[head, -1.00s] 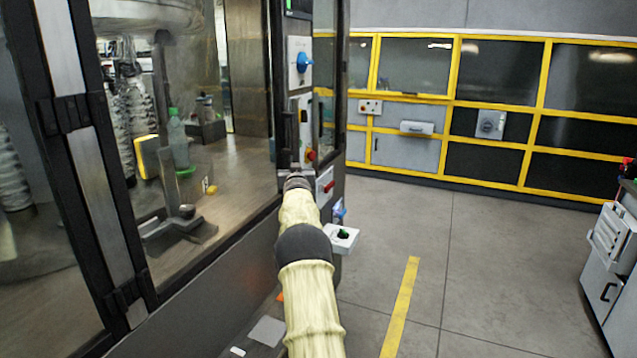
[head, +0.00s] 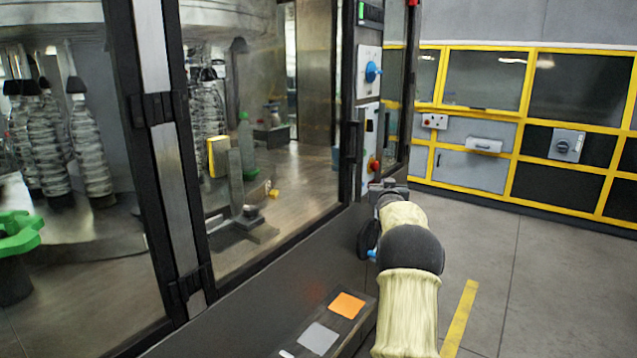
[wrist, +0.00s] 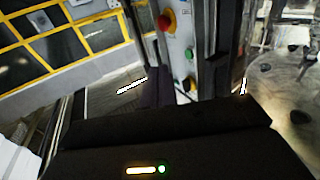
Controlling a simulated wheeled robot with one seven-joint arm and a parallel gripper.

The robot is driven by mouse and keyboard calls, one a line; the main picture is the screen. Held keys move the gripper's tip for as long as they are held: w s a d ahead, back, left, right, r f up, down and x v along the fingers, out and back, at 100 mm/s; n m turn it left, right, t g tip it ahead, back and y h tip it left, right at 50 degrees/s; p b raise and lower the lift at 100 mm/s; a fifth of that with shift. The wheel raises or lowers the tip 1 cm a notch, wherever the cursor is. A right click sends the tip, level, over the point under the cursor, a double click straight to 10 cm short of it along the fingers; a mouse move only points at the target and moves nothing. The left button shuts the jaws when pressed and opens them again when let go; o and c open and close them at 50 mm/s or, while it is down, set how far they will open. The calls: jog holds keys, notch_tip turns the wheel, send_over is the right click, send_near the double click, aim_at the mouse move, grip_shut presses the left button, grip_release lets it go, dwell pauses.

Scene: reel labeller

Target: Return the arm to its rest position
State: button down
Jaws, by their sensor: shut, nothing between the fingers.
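My arm, in a cream sleeve (head: 410,310) with a dark grey joint band, reaches forward from the bottom of the head view, right of centre. My gripper (head: 388,187) is small at its far end, close to the machine's right corner post, shut and empty. Its fingertips are hard to make out there. In the wrist view a dark housing with a lit bar fills the bottom. Beyond it is a panel with a red emergency knob (wrist: 167,20) and a green button (wrist: 188,53). I cannot tell whether the gripper touches the machine.
The labelling machine (head: 300,265) with glazed doors stands at left and centre. Its control panel has a blue rotary switch (head: 373,72). Below is a ledge with an orange square (head: 347,305). Yellow-framed cabinets (head: 470,170) line the back. Floor at right is clear, with a yellow line (head: 460,318).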

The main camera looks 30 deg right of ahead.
jog(key=s+a+f+n+g+y, duration=0.2)
jog(key=a+f+y, duration=0.25)
jog(key=a, duration=1.05)
jog(key=s+a+f+n+g+y, duration=0.1)
jog(key=s+a+f+g+y, duration=0.35)
jog(key=a, duration=1.05)
jog(key=s+a+f+n+g+y, duration=0.1)
jog(key=s+a+f+n+g, duration=0.15)
jog(key=s+a+f, duration=0.7)
jog(key=s+a+f+n+g+y, duration=0.1)
jog(key=s+a+f+n+g, duration=0.15)
jog(key=s+a, duration=1.3)
jog(key=w+d+p+v, duration=0.2)
jog(key=p+v, duration=1.3)
jog(key=shift+r+m, duration=0.4)
jog(key=shift+r, duration=0.15)
jog(key=shift+s+d+g, duration=0.1)
jog(key=shift+d+g, duration=0.05)
jog(key=shift+g, duration=0.1)
